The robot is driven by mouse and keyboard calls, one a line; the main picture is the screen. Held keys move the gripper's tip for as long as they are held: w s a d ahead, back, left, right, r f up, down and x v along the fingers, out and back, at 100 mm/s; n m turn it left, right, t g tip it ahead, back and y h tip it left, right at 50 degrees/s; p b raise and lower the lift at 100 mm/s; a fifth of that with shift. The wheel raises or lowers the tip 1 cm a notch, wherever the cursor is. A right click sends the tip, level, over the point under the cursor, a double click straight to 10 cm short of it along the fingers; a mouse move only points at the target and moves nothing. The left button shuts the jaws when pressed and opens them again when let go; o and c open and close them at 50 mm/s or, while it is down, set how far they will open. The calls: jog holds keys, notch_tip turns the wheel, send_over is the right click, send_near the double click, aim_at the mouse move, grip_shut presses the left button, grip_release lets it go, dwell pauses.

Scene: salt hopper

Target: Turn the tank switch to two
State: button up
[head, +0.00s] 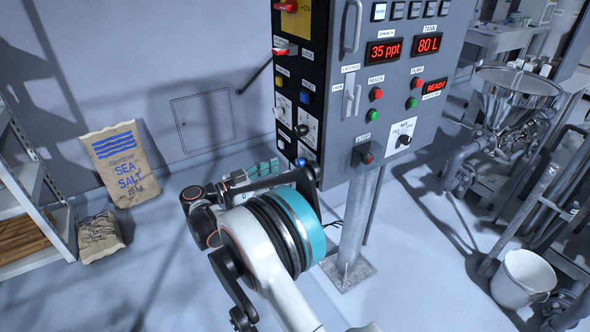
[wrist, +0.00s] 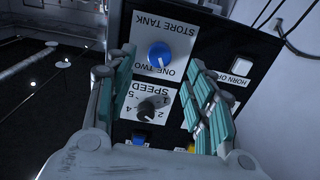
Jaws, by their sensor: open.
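The blue STORE TANK knob (wrist: 159,54) sits on a white plate marked ONE and TWO, on the black side panel. The plate looks upside down in the wrist view. A small pale mark shows on the knob's lower part, but I cannot tell which number it points to. In the head view the knob (head: 300,162) is small, low on the panel's side. My gripper (wrist: 162,60) is open, its teal fingers on either side of the knob plate in the picture, with nothing between them. I see no contact with the knob. In the head view my gripper (head: 262,169) is beside the panel.
A black SPEED knob (wrist: 150,105) is beside the tank knob. A HORN OFF plate (wrist: 238,72) and blue and yellow buttons are close by. The grey control cabinet (head: 385,100) stands on a post. Salt sacks (head: 122,165) lean at the left wall; a bucket (head: 522,280) stands right.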

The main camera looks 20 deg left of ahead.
aim_at(297, 165)
jog(key=b+x, duration=0.1)
jog(key=x, duration=0.6)
jog(key=shift+b, duration=0.4)
jog(key=c, duration=1.1)
